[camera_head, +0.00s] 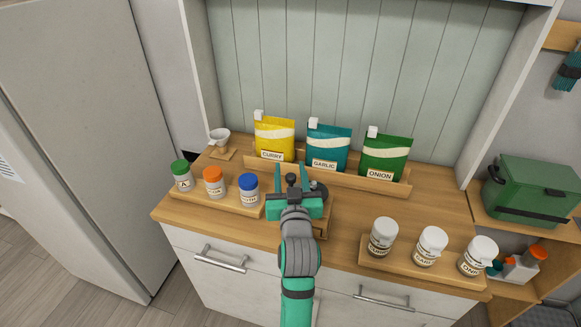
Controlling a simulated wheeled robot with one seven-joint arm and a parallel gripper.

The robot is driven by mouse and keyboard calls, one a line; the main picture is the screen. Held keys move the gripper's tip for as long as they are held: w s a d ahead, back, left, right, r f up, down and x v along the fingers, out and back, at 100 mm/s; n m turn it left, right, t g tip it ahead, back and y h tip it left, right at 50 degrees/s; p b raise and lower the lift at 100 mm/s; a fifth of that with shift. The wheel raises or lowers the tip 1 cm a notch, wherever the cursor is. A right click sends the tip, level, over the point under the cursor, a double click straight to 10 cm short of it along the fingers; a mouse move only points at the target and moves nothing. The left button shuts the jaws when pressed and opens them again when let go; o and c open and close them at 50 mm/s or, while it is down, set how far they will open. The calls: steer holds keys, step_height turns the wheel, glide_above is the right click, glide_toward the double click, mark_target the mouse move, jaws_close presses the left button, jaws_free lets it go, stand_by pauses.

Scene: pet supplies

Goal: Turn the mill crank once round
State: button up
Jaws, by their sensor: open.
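My gripper (291,173) is over the middle of the wooden counter, its two teal fingers apart and pointing towards the back. A dark rounded part, probably of the mill (320,190), shows just right of the fingers. A bit of wooden base (321,231) shows below it. My gripper and arm hide most of the mill. I cannot make out the crank for certain, nor whether the fingers touch it.
Behind stand yellow curry (275,136), teal garlic (327,147) and green onion (384,157) bags in a wooden rack. Jars with green, orange and blue (249,188) lids stand left. White-lidded jars (430,246) stand front right. A small white cup (220,137) is back left.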

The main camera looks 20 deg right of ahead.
steer(key=shift+x, duration=0.9)
steer(key=shift+w, duration=0.1)
jaws_close()
